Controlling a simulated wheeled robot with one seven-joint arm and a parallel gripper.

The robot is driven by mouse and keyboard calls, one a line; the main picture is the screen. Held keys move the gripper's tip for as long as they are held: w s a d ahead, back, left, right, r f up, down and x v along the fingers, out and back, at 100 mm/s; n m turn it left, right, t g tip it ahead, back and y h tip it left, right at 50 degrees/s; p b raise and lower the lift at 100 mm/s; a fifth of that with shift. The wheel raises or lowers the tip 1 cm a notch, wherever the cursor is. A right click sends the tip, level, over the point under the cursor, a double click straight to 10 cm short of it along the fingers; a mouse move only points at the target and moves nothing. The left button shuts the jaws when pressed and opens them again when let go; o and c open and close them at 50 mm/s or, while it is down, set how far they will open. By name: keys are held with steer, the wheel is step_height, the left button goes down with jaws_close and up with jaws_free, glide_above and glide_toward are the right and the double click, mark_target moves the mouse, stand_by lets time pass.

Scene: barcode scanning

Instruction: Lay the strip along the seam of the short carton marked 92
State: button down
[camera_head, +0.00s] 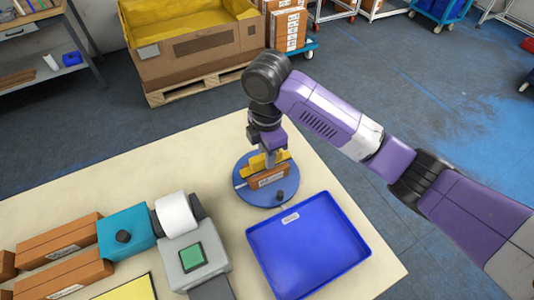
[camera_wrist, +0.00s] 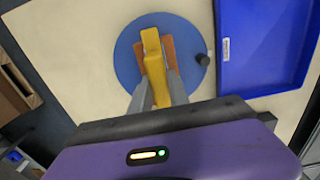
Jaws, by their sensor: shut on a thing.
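A short brown carton (camera_head: 268,178) with a white label sits on a round blue plate (camera_head: 246,197); its marking is too small to read. My gripper (camera_head: 266,158) is above it, pointing down, shut on a yellow tool (camera_head: 281,158). In the wrist view the yellow tool (camera_wrist: 153,55) lies between my fingers and crosses over the carton (camera_wrist: 169,50). The tool hides the carton's middle and seam. I cannot tell whether it touches the carton. I cannot make out a separate strip.
An empty blue tray (camera_head: 308,247) is close by at right, beside a dark knob (camera_head: 280,196) at the plate's edge. At left stand a grey device (camera_head: 190,264) with a green screen, a white roll (camera_head: 175,213), a teal box (camera_head: 124,236) and long brown cartons (camera_head: 60,240).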

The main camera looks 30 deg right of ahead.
stand_by(0.4)
step_height(320, 180, up, 5)
steer(key=p, duration=0.4)
steer(key=shift+f, duration=0.15)
steer(key=shift+r+p, duration=0.55)
steer(key=shift+r, duration=0.55)
